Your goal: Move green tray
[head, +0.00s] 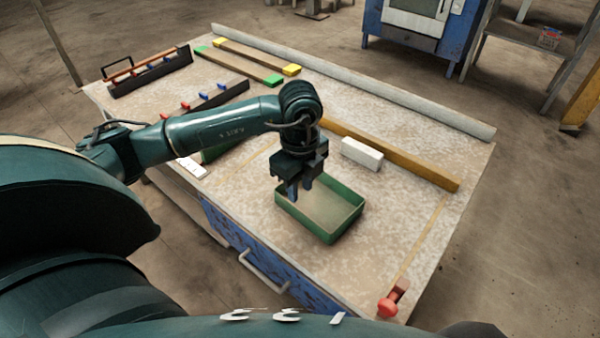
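The green tray (346,222) is a shallow, open box with a pale, empty-looking floor. It sits on the table near the front edge, right of the middle. My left gripper (301,190) points down over the tray's left back part. Its two dark fingers show apart, with a gap between them. One finger is near the tray's left wall; I cannot tell whether it touches the wall. My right gripper does not show.
A white block (362,154) lies behind the tray, beside a long wooden bar (400,160). A red knob (388,305) sits at the table's front right corner. Racks and colour-ended bars (240,62) lie at the back left. The tabletop (410,215) right of the tray is mostly clear.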

